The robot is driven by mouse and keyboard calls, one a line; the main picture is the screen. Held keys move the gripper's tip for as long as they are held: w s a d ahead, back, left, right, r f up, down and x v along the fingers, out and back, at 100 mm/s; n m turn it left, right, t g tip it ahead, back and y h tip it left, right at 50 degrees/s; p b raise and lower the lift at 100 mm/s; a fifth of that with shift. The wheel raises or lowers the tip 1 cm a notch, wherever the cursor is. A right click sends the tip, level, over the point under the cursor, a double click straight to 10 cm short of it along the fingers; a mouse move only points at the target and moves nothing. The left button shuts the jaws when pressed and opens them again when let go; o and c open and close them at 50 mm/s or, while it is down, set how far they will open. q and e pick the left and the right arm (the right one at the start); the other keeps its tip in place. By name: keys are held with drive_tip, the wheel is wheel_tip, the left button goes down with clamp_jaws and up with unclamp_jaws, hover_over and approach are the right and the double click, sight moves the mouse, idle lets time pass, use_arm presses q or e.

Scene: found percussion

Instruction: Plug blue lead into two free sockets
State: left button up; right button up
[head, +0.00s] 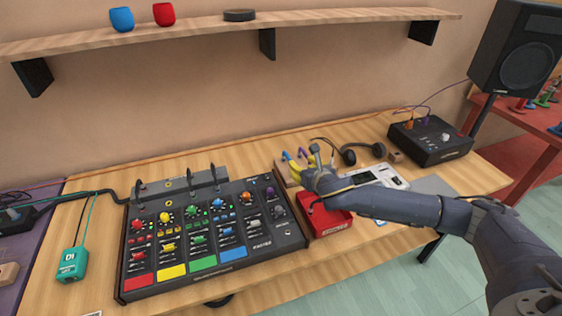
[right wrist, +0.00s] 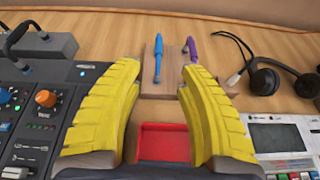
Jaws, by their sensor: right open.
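A blue plug (right wrist: 157,60) stands on a wooden holder (right wrist: 147,78), ahead of my right gripper in the right wrist view. A purple plug (right wrist: 191,48) stands to its right. My right gripper (head: 296,160) is open, its yellow fingers apart with nothing between them; they also show in the right wrist view (right wrist: 160,82). The blue plug lies beyond the fingertips, roughly centred in the gap. In the head view the arm hides much of the holder. I cannot make out free sockets for certain. My left gripper is not in view.
A mixer (head: 208,240) with coloured pads and knobs stands to the left. A red box (head: 333,222) sits just below my right gripper. Headphones (head: 362,153) and a black box (head: 432,141) with orange and purple plugs stand to the right. A teal box (head: 73,263) lies at far left.

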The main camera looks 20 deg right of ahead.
sight(285, 154)
drive_tip(key=x, duration=1.1)
drive_tip(key=shift+w+a+f, duration=0.2)
drive_tip(key=shift+f, duration=0.15)
drive_tip(key=shift+x, duration=2.8)
drive_tip(key=shift+d+f, duration=0.1)
drive_tip(key=shift+d, duration=0.05)
drive_tip(key=shift+c, duration=0.3)
clamp_jaws()
